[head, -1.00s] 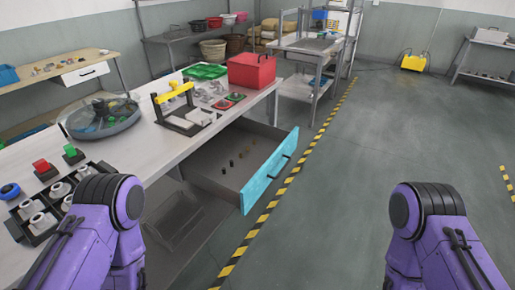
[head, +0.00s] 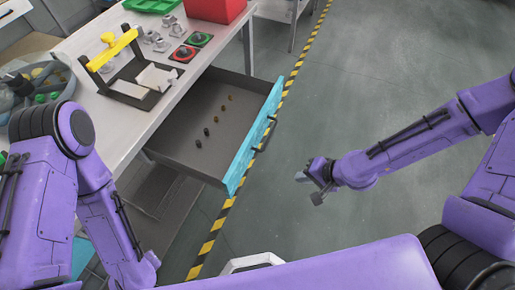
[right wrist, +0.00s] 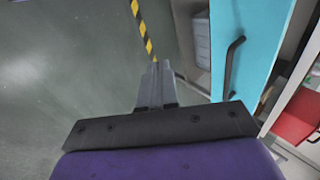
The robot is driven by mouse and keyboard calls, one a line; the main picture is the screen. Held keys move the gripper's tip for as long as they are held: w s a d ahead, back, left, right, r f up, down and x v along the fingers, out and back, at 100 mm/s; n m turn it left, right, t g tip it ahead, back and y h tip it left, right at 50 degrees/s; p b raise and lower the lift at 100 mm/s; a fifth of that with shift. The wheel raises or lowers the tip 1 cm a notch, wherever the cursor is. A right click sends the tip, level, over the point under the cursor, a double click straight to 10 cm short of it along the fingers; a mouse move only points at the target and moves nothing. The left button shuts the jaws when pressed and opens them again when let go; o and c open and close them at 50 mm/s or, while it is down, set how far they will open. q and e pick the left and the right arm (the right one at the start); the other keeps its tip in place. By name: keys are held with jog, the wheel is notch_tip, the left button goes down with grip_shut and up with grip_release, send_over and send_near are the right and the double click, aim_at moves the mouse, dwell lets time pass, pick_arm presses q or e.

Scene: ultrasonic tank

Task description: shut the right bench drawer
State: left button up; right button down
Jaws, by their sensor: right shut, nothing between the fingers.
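The right bench drawer (head: 210,140) is pulled far out from under the white bench. Its turquoise front (head: 250,140) faces right and carries a dark bar handle (head: 262,132). Several small dark and brass-coloured pieces lie inside the drawer. My right gripper (head: 308,186) is out to the right of the drawer front, apart from it, over the floor. In the right wrist view its fingers (right wrist: 157,82) are together and empty, with the turquoise front (right wrist: 250,40) and handle (right wrist: 230,62) to their right. My left arm is at the left; its gripper does not show.
The bench top (head: 110,115) holds a yellow-handled fixture (head: 112,48), a red box (head: 215,8) and small parts. Yellow-black floor tape (head: 208,243) runs along the drawer front. Open floor (head: 375,60) lies to the right.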

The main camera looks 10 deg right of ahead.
notch_tip(320, 180, up, 5)
jog(key=w+a+y, duration=0.2)
jog(key=n, duration=0.1)
send_near(248, 156)
jog(key=shift+t+y, duration=0.3)
jog(key=a+f, duration=0.1)
jog(key=w+f, duration=0.1)
jog(key=f, duration=0.1)
jog(key=w+a+f, duration=0.1)
jog(key=f, duration=0.1)
jog(key=shift+a, duration=0.3)
jog(key=shift+w+a+f, duration=0.1)
jog(key=shift+a, duration=0.15)
